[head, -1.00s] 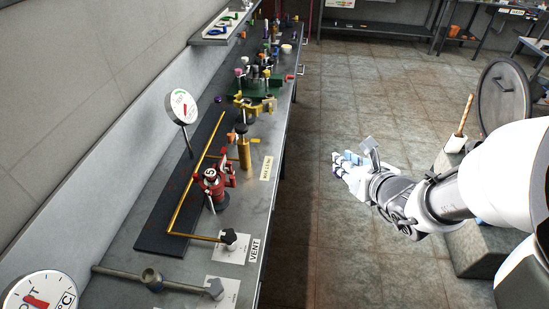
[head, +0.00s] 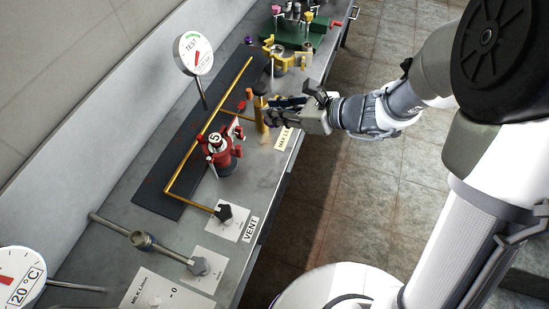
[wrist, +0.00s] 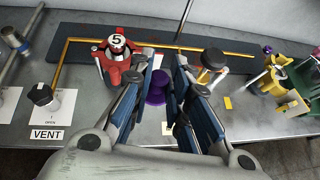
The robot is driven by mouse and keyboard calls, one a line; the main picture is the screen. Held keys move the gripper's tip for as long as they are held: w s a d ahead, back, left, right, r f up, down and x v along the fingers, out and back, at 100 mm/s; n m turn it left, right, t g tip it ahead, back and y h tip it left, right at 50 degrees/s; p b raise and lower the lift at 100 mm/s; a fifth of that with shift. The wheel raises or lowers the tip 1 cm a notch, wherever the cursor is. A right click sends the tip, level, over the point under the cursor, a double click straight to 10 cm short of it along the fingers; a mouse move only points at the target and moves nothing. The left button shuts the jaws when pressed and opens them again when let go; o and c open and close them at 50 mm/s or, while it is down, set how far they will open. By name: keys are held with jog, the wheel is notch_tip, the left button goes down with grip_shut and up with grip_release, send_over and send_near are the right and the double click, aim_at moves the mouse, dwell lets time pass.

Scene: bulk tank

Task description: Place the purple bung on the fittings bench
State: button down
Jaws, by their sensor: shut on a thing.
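The purple bung (wrist: 157,86) sits between the two blue-padded fingers of my gripper (wrist: 167,72) in the wrist view, and the fingers are shut on it. The bung is hidden by the gripper there. I cannot tell the exact gap between the bung and the bench top.
A black mat (head: 155,195) with a brass pipe lies along the wall side. A test gauge (head: 194,54), a vent valve (head: 223,212) and a yellow fitting (head: 290,60) stand nearby. Another small purple thing (wrist: 267,49) is farther right. Bare bench shows near the front edge.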

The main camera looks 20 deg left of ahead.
jog(key=b, duration=0.6)
send_over(277, 164)
notch_tip(277, 164, down, 19)
jog(key=shift+f, duration=0.15)
jog(key=shift+f+b, duration=0.15)
jog(key=shift+b, duration=0.25)
jog(key=c, duration=1.5)
grip_release()
